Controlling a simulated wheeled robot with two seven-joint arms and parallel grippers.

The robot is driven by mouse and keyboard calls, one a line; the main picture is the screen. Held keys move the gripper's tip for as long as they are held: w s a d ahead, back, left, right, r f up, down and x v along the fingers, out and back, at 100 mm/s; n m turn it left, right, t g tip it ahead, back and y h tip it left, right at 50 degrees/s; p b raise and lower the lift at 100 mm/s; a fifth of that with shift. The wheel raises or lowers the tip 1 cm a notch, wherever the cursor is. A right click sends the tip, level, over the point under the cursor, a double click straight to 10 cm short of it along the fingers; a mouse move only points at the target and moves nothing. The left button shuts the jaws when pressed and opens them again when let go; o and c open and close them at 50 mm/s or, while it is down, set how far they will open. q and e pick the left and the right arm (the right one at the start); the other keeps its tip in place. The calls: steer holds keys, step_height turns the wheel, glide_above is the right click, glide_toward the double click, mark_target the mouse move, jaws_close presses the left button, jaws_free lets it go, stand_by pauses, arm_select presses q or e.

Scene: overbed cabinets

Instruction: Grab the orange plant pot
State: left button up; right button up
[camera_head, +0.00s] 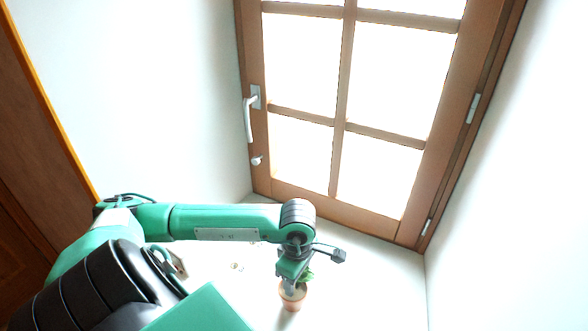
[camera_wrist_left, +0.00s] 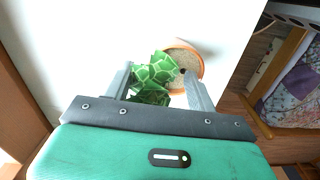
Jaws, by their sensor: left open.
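The orange plant pot (camera_head: 293,299) stands on a white surface at the bottom middle of the head view, with a green plant (camera_head: 307,275) in it. In the left wrist view the pot (camera_wrist_left: 196,54) shows its round rim and brown soil, and the broad patterned leaves (camera_wrist_left: 152,76) lie between the fingers. My left gripper (camera_head: 289,286) points down at the pot and overlaps it in the head view. In the wrist view the left gripper (camera_wrist_left: 158,76) is open, with one finger overlapping the pot's rim. Contact cannot be told. My right gripper is not in view.
A wood-framed glazed window (camera_head: 342,110) with a white handle (camera_head: 248,118) stands behind the white surface. White walls flank it. A wooden panel (camera_head: 35,150) is at the left. In the wrist view, patterned fabric (camera_wrist_left: 296,92) lies at the right, beyond the surface's edge.

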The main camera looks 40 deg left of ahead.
arm_select(q)
steer(key=shift+f, duration=0.15)
steer(key=shift+c, duration=0.3)
jaws_close()
